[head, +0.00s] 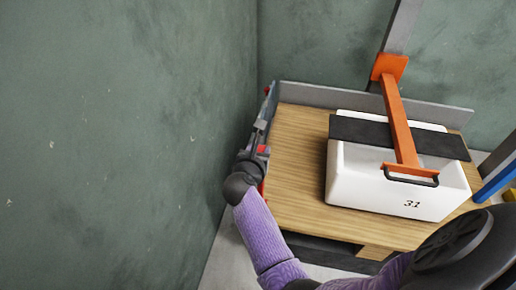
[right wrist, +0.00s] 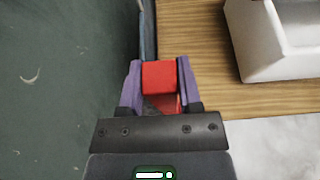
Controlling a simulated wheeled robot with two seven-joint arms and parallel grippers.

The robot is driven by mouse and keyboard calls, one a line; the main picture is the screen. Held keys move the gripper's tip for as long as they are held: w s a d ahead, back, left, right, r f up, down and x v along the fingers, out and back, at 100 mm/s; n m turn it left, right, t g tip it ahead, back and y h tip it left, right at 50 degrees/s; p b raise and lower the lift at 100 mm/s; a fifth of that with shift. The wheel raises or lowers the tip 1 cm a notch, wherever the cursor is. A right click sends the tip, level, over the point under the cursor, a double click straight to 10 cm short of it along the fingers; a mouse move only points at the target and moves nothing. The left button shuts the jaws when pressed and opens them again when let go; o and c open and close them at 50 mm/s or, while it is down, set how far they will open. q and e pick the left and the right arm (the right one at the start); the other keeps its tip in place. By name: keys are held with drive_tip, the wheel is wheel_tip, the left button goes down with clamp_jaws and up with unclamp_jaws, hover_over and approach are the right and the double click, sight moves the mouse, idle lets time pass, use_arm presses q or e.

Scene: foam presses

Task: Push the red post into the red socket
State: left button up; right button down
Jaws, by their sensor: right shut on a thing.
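My right gripper (right wrist: 160,82) is shut on a red block-like piece (right wrist: 159,77), which looks like the red post. Its two purple fingers press the post from both sides. Another red surface (right wrist: 168,104) shows just below it in the right wrist view; I cannot tell whether it is the socket or more of the post. In the head view the right gripper (head: 261,139) is at the left edge of the wooden table, with a little red (head: 262,149) showing at it. I cannot clearly make out the red socket or how deep the post sits. My left gripper is not in view.
A green wall (head: 130,130) stands close along the left of the gripper. On the wooden table (head: 300,150) sits a white foam box (head: 365,185) under a black strap (head: 350,131) and an orange lever arm (head: 398,115). The tabletop between gripper and box is clear.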

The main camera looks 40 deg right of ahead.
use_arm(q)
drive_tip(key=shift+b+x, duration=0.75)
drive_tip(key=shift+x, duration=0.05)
use_arm(e)
drive_tip(key=shift+f, duration=1.1)
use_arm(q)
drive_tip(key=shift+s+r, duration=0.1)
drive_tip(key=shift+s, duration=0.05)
use_arm(e)
drive_tip(key=shift+c, duration=1)
unclamp_jaws()
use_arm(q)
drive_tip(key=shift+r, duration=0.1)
use_arm(e)
drive_tip(key=shift+a+r, duration=0.1)
